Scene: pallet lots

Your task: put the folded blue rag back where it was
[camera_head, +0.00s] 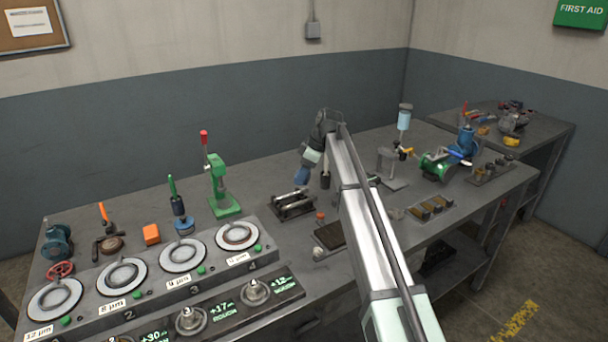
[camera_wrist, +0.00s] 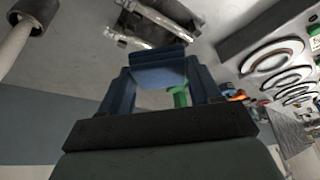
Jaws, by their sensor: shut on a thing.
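My gripper (camera_head: 304,168) is above the long grey bench, near its middle. In the wrist view its two dark blue fingers (camera_wrist: 160,78) are shut on the folded blue rag (camera_wrist: 158,70), which spans the gap between them. In the head view the blue at the gripper's end is too small to separate rag from fingers. The rag appears held above the bench, close to a dark metal fixture with bars (camera_head: 291,204), which also shows beyond the rag in the wrist view (camera_wrist: 165,20). I cannot tell whether the rag touches it.
A green hand press (camera_head: 220,185) stands left of the fixture. A dark upright cylinder (camera_head: 325,180) stands right of it. A panel with several round plates (camera_head: 181,254) fills the front left. A dark tray (camera_head: 330,236) lies near the front edge. Bare bench (camera_head: 265,180) shows behind the fixture.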

